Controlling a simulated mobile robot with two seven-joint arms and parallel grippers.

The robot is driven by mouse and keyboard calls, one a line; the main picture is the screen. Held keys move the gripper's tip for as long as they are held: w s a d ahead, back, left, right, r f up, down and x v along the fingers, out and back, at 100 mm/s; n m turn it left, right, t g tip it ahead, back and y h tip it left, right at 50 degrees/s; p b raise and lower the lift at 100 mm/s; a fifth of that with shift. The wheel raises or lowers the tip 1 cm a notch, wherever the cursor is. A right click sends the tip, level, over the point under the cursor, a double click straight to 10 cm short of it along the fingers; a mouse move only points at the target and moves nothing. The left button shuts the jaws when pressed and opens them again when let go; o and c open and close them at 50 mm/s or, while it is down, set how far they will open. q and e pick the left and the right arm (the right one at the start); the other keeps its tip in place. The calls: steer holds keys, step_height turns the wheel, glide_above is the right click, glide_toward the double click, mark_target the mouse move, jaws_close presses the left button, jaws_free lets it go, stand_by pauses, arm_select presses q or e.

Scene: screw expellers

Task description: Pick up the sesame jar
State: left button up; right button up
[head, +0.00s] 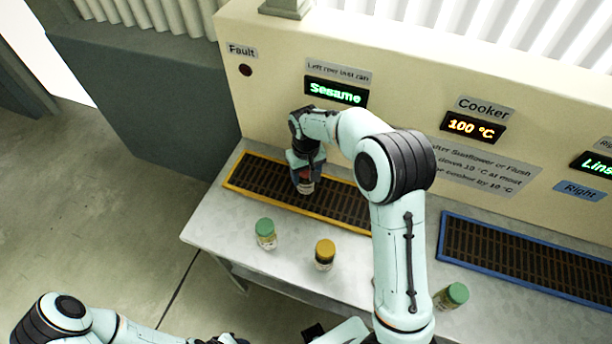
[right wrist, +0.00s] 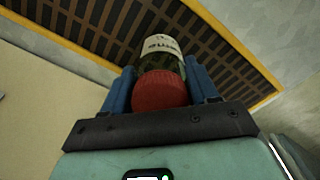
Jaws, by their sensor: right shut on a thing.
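My right gripper (head: 304,173) is over the yellow-framed grate at the left of the bench. It is shut on a jar with a red lid (right wrist: 160,90), dark contents and a pale label (right wrist: 160,46). The label is partly visible, and I cannot read it for sure. In the head view the jar (head: 305,187) shows just below the fingers, partly hidden by them. I cannot tell whether it touches the grate.
A green-lidded jar (head: 265,235) and a yellow-lidded jar (head: 325,255) stand on the bench in front of the yellow-framed grate (head: 234,184). Another green-lidded jar (head: 452,296) stands near the blue-framed grate (head: 520,255). The panel display (head: 336,91) reads "Sesame".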

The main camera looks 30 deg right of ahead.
arm_select(q)
steer(key=w+r+p, duration=0.2)
steer(key=r, duration=0.1)
steer(key=shift+w, duration=0.3)
arm_select(e)
step_height(320, 180, up, 19)
